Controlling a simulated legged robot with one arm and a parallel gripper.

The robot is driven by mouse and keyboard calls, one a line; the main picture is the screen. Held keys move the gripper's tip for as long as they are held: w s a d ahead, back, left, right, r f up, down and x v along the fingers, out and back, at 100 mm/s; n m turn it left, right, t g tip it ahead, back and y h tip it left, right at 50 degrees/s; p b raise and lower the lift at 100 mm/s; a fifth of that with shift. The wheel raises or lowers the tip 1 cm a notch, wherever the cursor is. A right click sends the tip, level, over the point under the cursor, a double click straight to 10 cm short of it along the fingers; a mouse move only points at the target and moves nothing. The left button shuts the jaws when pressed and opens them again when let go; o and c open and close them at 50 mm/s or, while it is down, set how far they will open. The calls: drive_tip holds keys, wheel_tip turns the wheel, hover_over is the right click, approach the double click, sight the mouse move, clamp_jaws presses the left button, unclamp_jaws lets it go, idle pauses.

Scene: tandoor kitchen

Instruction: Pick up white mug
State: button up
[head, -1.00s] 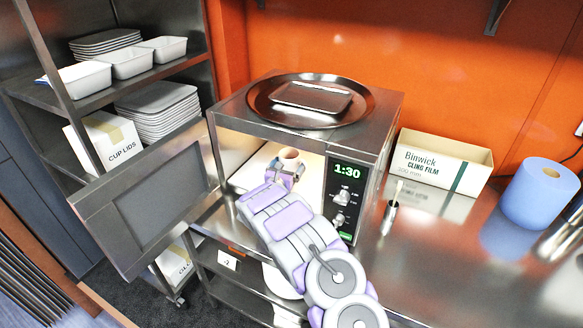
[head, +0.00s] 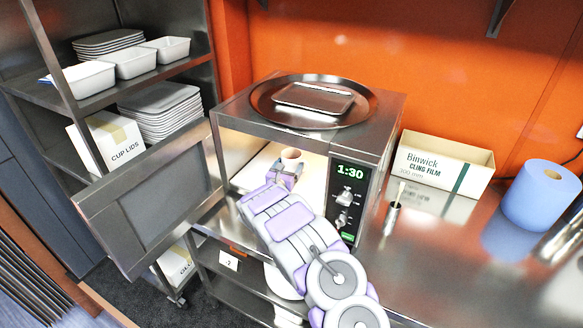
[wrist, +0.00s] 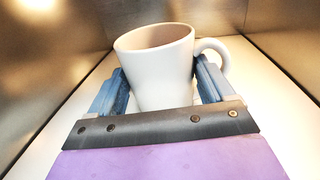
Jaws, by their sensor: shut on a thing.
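The white mug (wrist: 158,72) stands upright inside the open microwave (head: 352,135), with its handle on the right in the wrist view. In the head view only the mug's upper part (head: 291,155) shows above my gripper. My gripper (wrist: 163,88) reaches in through the microwave's opening and is shut on the mug, one blue finger on each side of its body. The right finger is beside the handle. The mug's lower front is hidden behind the gripper's dark plate.
The microwave door (head: 150,205) hangs open on the left. A round tray (head: 262,100) with a smaller tray lies on top. A cling film box (head: 440,165), a small metal cup (head: 391,218) and a blue roll (head: 540,195) stand on the counter to the right.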

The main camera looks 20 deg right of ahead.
drive_tip(key=shift+a+r, duration=0.15)
drive_tip(key=shift+a+r+p, duration=0.1)
drive_tip(key=shift+r+p, duration=0.25)
drive_tip(key=shift+r, duration=0.05)
drive_tip(key=r, duration=0.3)
drive_tip(key=r+p, duration=0.1)
drive_tip(key=r, duration=0.2)
drive_tip(key=shift+s+a+r, duration=0.15)
drive_tip(key=shift+s+a, duration=0.05)
drive_tip(key=w+a+p+v, duration=0.1)
drive_tip(key=p+v, duration=0.2)
drive_tip(key=v, duration=1.6)
drive_tip(key=shift+w+a, duration=0.25)
